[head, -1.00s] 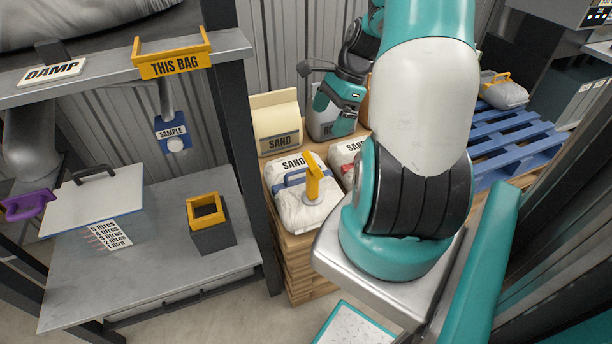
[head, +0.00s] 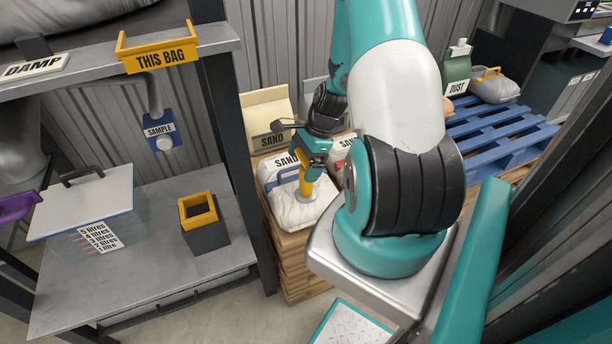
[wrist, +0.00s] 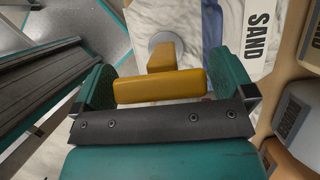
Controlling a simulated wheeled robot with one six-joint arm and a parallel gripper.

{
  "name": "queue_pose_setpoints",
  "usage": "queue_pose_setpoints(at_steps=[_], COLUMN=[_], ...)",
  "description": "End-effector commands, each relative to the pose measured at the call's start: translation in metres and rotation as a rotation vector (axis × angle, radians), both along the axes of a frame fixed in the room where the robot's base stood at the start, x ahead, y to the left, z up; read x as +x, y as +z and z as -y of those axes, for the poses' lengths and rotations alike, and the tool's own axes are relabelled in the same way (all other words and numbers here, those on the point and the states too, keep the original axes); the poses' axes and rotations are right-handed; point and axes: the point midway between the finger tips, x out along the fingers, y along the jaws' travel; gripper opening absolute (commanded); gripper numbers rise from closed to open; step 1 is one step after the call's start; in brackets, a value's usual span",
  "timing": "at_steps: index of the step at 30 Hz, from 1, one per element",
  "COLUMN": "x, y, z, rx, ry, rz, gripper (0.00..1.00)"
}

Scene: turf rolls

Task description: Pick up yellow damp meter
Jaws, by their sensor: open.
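The yellow damp meter (head: 306,187) stands upright on a white sand bag (head: 283,212), its round grey foot on the bag. In the wrist view its T-shaped yellow handle (wrist: 158,88) lies crosswise between my two teal fingers, with the stem and grey foot beyond it. My gripper (head: 314,163) is open and pointing down over the meter's top. The handle's ends come close to both fingers; I cannot tell whether they touch.
A dark post (head: 238,150) of the left bench is close by. A dark box with a yellow rim (head: 203,232) sits on that bench. A blue pallet (head: 500,135) is at right.

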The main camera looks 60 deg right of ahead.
Motion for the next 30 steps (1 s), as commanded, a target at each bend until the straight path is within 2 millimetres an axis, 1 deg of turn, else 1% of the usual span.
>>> queue_pose_setpoints(at_steps=[7,8,9,11,12,14,15,18,26,29,30], x=[0.001,0.001,0.001,0.001,0.001,0.001,0.001,0.001,0.001,0.001,0.001], y=[-0.002,-0.002,-0.002,-0.002,-0.002,-0.002,-0.002,-0.002,0.002,0.010,0.015], z=[-0.001,-0.001,-0.001,-0.001,-0.001,-0.001,-0.001,-0.001,-0.001,0.000,0.000], rx=[-0.001,-0.001,0.000,0.000,0.000,0.000,0.000,-0.001,-0.001,-0.003,-0.003], ry=[0.000,0.000,0.000,0.000,0.000,0.000,0.000,0.001,0.001,0.001,0.000], rz=[0.000,0.000,0.001,0.000,0.000,0.000,0.000,0.001,0.001,0.002,0.003], gripper=[1.00,0.95,0.86,0.72,0.63,0.49,0.40,0.22,0.22,0.22,0.22])
